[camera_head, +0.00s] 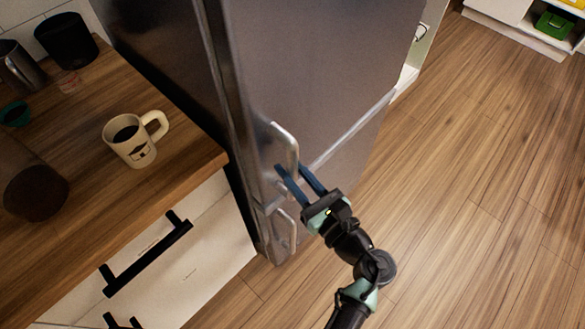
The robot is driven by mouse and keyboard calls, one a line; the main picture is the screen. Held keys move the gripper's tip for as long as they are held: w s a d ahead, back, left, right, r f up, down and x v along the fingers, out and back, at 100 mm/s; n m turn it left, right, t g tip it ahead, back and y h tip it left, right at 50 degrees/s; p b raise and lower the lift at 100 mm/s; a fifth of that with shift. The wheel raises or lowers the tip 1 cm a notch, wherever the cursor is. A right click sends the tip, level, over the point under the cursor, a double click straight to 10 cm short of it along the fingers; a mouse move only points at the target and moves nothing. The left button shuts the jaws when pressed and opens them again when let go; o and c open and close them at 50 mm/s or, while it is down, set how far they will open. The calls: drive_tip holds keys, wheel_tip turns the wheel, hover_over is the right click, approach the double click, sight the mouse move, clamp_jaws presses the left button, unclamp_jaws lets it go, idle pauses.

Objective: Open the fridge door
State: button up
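The fridge is a tall grey metal unit in the head view, with an upper door (320,70) that looks shut against the body. A curved silver handle (291,142) stands out near the left edge of this door. A second, shorter silver handle (290,232) is on the lower door. My gripper (291,170) reaches up from the lower right, its two blue fingers visibly apart at the lower end of the upper handle. The handle's lower end appears to lie between or just behind the fingertips; I cannot tell whether they touch it.
A wooden counter (190,135) with a white mug (133,141) stands left of the fridge. Its drawer front has a black bar handle (150,258). The wooden floor (480,200) is clear to the right. A white shelf unit (505,18) is at the far right.

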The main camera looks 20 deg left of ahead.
clamp_jaws()
idle(1.0)
